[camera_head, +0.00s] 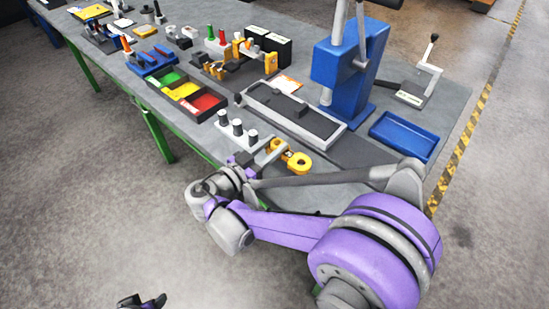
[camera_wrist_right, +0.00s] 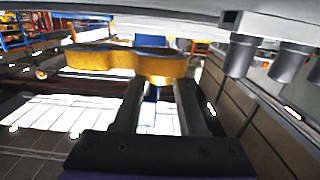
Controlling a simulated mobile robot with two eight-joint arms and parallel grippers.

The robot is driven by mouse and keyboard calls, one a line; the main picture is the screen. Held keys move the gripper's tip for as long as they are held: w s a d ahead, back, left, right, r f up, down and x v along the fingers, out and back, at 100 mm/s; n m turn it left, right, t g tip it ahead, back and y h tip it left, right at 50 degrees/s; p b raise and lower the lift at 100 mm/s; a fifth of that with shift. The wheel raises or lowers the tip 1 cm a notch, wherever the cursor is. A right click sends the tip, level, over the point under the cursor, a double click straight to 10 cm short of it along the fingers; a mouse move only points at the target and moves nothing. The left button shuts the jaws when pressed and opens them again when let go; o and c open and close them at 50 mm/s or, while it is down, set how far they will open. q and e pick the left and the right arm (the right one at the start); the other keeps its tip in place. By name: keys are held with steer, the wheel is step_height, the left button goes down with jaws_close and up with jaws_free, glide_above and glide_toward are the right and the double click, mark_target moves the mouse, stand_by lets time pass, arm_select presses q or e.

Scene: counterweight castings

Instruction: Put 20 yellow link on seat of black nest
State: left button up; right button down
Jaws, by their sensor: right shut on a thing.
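The yellow link (camera_head: 291,160), a flat piece with holes, is in my right gripper (camera_head: 268,152) near the bench's front edge. In the right wrist view the yellow link (camera_wrist_right: 120,62) lies across the tips of my right gripper (camera_wrist_right: 160,88), which is shut on its right-hand end; the rest sticks out left. A long black nest-like bed (camera_head: 290,104) in a light grey frame lies behind it, apart from the link; I cannot tell whether this is the black nest. Part of my left gripper (camera_head: 141,302) shows at the bottom edge, its jaws unclear.
A light strip with black-topped posts (camera_head: 238,134) stands just left of the link. A blue press (camera_head: 346,75), an empty blue tray (camera_head: 404,136) and a tray of green, yellow and red bins (camera_head: 187,93) are around. Fixtures and black boxes crowd the far bench.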

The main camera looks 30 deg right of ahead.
mark_target(273, 166)
steer(key=shift+f, duration=2.1)
steer(key=shift+f+b, duration=0.1)
steer(key=shift+b, duration=0.2)
steer(key=c, duration=0.9)
jaws_free()
steer(key=shift+f, duration=0.15)
steer(key=o, duration=0.4)
steer(key=shift+o, duration=0.2)
steer(key=shift+a, duration=0.1)
